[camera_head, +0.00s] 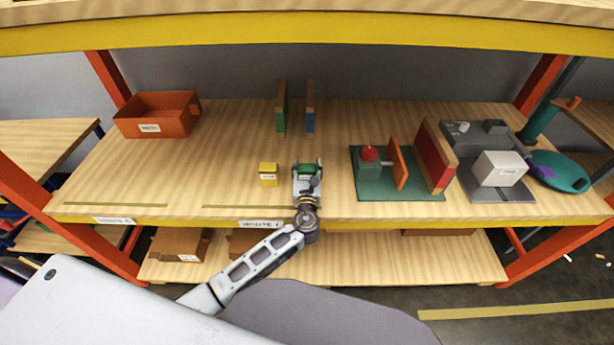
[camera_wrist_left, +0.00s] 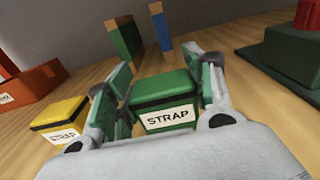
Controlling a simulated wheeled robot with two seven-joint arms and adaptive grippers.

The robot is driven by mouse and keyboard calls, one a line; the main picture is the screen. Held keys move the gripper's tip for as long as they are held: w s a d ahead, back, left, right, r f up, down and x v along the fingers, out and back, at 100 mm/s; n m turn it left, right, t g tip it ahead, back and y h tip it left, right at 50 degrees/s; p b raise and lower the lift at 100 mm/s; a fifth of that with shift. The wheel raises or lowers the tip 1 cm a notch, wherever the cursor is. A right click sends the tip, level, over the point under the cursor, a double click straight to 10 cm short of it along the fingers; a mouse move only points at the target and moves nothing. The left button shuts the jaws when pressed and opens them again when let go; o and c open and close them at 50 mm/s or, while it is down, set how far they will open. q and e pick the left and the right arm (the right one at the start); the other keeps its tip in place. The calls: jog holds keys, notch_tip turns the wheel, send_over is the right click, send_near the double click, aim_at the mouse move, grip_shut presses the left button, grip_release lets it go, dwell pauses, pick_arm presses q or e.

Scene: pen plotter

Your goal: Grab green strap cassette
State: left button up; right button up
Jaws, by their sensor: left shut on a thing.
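The green strap cassette (camera_wrist_left: 166,97) is a small green box with a dark band and a white label reading "STRAP". It sits between the fingers of my left gripper (camera_wrist_left: 160,95), which is shut on it. In the head view the left gripper (camera_head: 307,170) reaches over the shelf from the front, and the green cassette (camera_head: 306,169) shows between its fingers. I cannot tell whether the cassette touches the shelf. A yellow strap cassette (camera_head: 268,174) stands just left of the gripper; it also shows in the left wrist view (camera_wrist_left: 60,122). My right gripper is not in view.
Two upright panels, green-edged (camera_head: 281,106) and blue-edged (camera_head: 310,106), stand behind the gripper. An orange bin (camera_head: 157,114) is at the back left. A green fixture with a red knob (camera_head: 369,153) and a grey machine (camera_head: 470,145) stand right. The front left shelf is clear.

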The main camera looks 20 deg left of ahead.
pick_arm(q)
jog(key=shift+c, duration=0.2)
jog(key=shift+r, duration=0.65)
notch_tip(320, 180, up, 3)
jog(key=shift+r+p, duration=0.15)
jog(key=shift+p, duration=0.25)
notch_tip(320, 180, up, 4)
jog(key=shift+f+p, duration=0.2)
jog(key=shift+p, duration=0.1)
jog(key=shift+r, duration=0.9)
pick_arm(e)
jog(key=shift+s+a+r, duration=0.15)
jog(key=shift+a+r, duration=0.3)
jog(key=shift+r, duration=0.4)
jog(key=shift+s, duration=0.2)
